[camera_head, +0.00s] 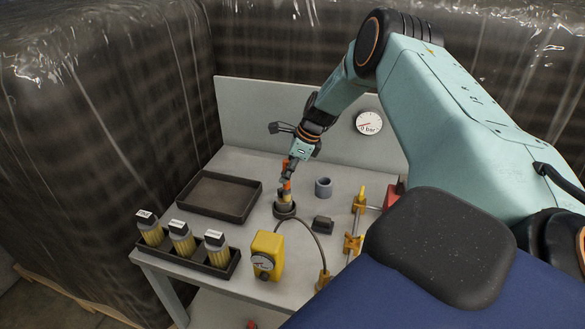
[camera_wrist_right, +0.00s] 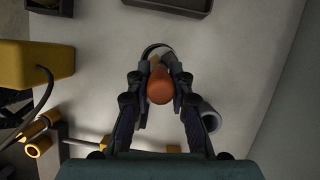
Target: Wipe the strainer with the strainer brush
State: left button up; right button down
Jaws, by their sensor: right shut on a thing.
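My right gripper (camera_head: 289,177) reaches down over the middle of the table and is shut on an orange handle (camera_head: 286,187), probably the strainer brush. The handle also shows between the two fingers in the right wrist view (camera_wrist_right: 160,88). The handle stands roughly upright above a dark round base (camera_head: 284,210), with a pale yellowish part between them. I cannot tell whether this base is the strainer or a holder, or whether the brush rests in it. No strainer can be clearly made out. My left gripper is not in view.
A grey hollow cylinder (camera_head: 323,187) stands right of the gripper. A yellow gauge unit (camera_head: 267,255) with a hose stands in front. An empty dark tray (camera_head: 182,207) and a rack of yellow jars (camera_head: 182,238) are at left. Brass pipework (camera_head: 354,222) is at right. A panel rises behind.

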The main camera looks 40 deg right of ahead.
jog(key=shift+w+a+p, duration=0.2)
jog(key=shift+w+a, duration=0.05)
jog(key=shift+a, duration=0.65)
jog(key=shift+w+a+p, duration=0.2)
jog(key=shift+a, duration=0.65)
notch_tip(320, 180, up, 6)
jog(key=p, duration=0.6)
notch_tip(320, 180, up, 3)
jog(key=shift+r+p, duration=0.1)
jog(key=shift+p, duration=0.8)
